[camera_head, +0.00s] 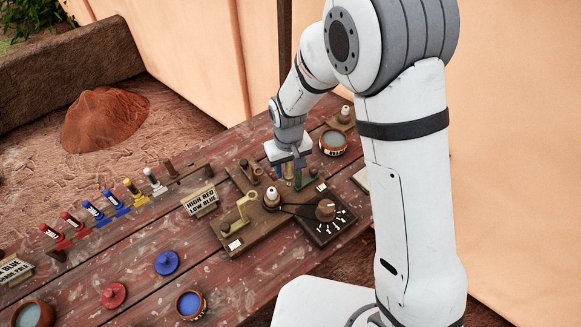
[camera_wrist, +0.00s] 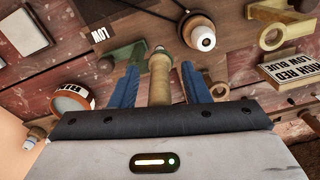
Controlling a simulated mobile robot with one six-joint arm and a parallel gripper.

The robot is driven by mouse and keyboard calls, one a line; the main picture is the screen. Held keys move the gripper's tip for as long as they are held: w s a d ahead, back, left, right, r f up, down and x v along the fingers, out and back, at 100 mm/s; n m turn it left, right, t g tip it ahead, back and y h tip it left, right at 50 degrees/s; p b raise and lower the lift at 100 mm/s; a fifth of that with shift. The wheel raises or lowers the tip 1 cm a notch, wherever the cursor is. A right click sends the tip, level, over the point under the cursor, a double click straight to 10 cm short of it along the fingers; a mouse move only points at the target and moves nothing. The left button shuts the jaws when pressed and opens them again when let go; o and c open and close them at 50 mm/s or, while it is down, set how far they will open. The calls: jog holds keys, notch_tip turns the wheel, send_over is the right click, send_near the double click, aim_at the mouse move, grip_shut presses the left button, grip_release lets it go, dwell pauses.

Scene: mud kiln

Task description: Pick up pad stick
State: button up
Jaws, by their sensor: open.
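A tan wooden stick (camera_wrist: 159,78) with a rounded top stands between the two blue fingers of my gripper (camera_wrist: 158,86) in the wrist view; I take it for the pad stick. There are visible gaps between it and both fingers, so the gripper is open around it. Its lower part is hidden behind the gripper body. In the head view my gripper (camera_head: 288,178) is low over the far part of the wooden bench, and the stick is mostly hidden there.
A wooden device with a dial (camera_head: 325,210) and a white-topped spindle (camera_head: 272,197) stands in front of my gripper. A round labelled pot (camera_head: 333,142) is close on the right. A "HIGH RED LOW BLUE" sign (camera_head: 201,200) and a rack of coloured sticks (camera_head: 115,200) are left.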

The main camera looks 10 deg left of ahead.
grip_shut()
dwell(0.4)
notch_tip(320, 180, up, 8)
jog(key=p, duration=0.5)
jog(key=shift+r, duration=0.25)
jog(key=shift+r+b, duration=0.3)
jog(key=shift+r, duration=0.5)
jog(key=shift+s, duration=0.1)
